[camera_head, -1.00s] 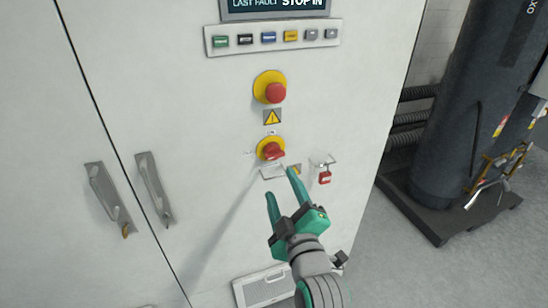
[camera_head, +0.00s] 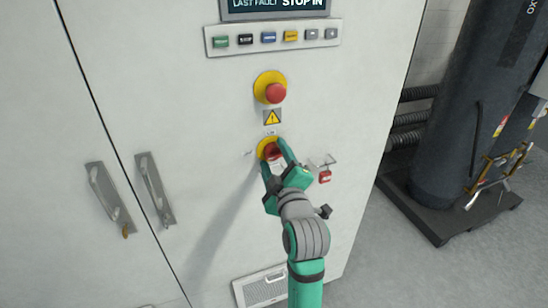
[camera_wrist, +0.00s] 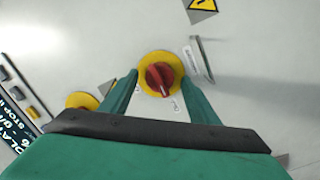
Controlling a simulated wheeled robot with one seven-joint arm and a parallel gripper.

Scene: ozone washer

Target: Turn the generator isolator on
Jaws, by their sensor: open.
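The generator isolator (camera_head: 262,146) is a red rotary handle on a round yellow plate, low on the white cabinet front. In the wrist view the isolator (camera_wrist: 160,76) shows whole, its red handle slightly tilted from the picture's vertical. My gripper (camera_head: 273,154) is open with one green finger on each side of the isolator. In the wrist view the tips of my gripper (camera_wrist: 157,87) flank the yellow plate, and a gap shows between each finger and the red handle. In the head view my fingers hide part of the handle.
A red emergency stop (camera_head: 276,93) on a yellow plate sits above, with a warning label (camera_head: 272,117) between. A small red padlock (camera_head: 325,176) hangs to the right. Cabinet handles (camera_head: 155,188) are at left. A dark tank (camera_head: 462,120) stands at far right.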

